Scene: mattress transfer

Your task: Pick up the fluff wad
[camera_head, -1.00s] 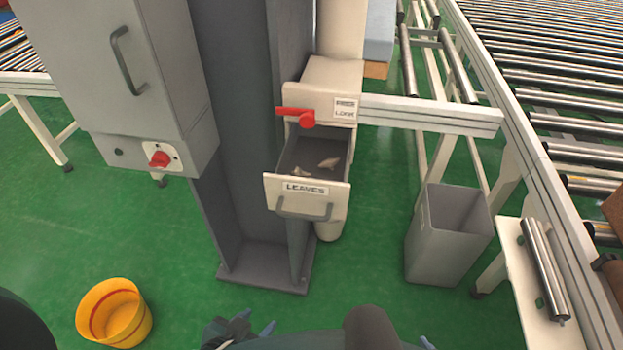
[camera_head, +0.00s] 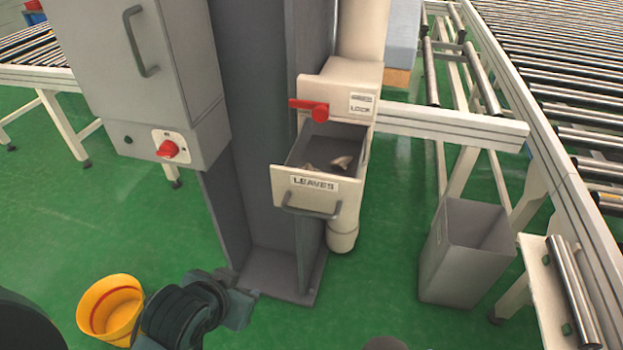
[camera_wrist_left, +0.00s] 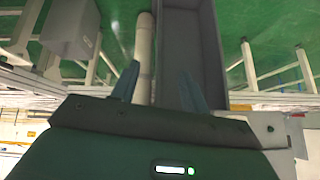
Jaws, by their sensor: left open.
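Small beige, fluffy-looking pieces (camera_head: 343,162) lie in the open drawer (camera_head: 315,189) labelled "LEAVES". I cannot tell which is the fluff wad or whether they are separate pieces. The drawer's front wall partly hides them. My left gripper (camera_head: 240,306) is low in the head view, below and left of the drawer, in front of the grey column's foot. In the left wrist view its two blue fingers (camera_wrist_left: 160,84) stand apart with nothing seen between them. My right gripper is not in view.
A red lever (camera_head: 311,108) sticks out above the drawer. A grey cabinet (camera_head: 150,75) hangs at left. A yellow bucket (camera_head: 108,304) stands on the green floor at lower left, a grey bin (camera_head: 460,255) at right. Roller conveyors (camera_head: 555,80) fill the right side.

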